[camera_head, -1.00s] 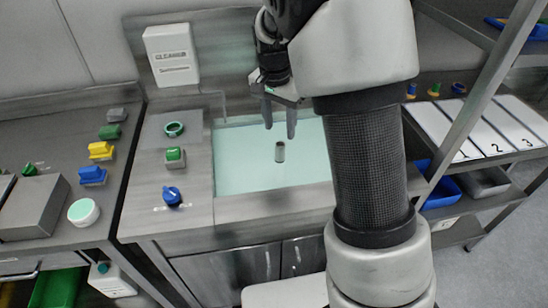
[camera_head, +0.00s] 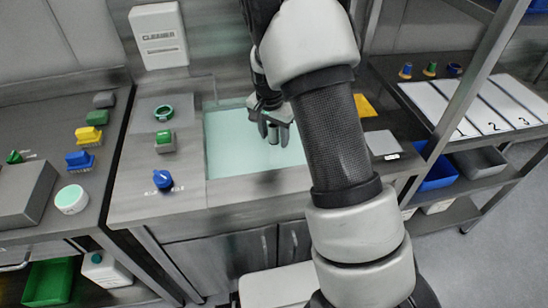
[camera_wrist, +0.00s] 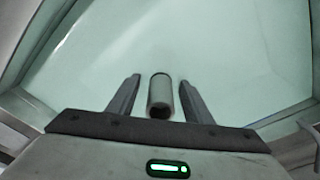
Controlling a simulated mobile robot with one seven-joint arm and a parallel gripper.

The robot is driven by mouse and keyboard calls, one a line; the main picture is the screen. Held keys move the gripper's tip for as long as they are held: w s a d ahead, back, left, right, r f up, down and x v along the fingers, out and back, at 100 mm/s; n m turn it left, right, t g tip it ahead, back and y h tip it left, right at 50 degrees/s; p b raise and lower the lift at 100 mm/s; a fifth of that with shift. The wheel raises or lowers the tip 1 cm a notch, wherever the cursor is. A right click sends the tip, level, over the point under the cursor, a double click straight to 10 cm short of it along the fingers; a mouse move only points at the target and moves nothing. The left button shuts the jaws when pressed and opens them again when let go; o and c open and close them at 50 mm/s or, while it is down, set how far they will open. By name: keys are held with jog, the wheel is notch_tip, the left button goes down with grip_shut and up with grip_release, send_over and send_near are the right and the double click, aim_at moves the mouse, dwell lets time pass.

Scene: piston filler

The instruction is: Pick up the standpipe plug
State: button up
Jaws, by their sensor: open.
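The standpipe plug is a short grey hollow cylinder (camera_wrist: 160,96) in the wrist view. It stands in the pale green basin (camera_head: 228,165) and lies between the two fingers of my gripper (camera_wrist: 157,98). The fingers are open, with a gap on each side of the plug. In the head view my gripper (camera_head: 274,130) is low over the basin and hides the plug there.
Left of the basin are a green ring (camera_head: 163,113), a green button block (camera_head: 165,141) and a blue knob (camera_head: 163,180). A yellow item (camera_head: 365,105) and a grey plate (camera_head: 382,144) lie to the right. The basin walls surround my gripper.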

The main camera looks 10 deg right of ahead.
notch_tip(320, 180, down, 3)
jog(key=shift+w+d+r, duration=0.1)
jog(key=shift+w, duration=0.05)
jog(key=shift+c, duration=0.4)
grip_shut()
jog(key=shift+r, duration=0.1)
dwell(0.8)
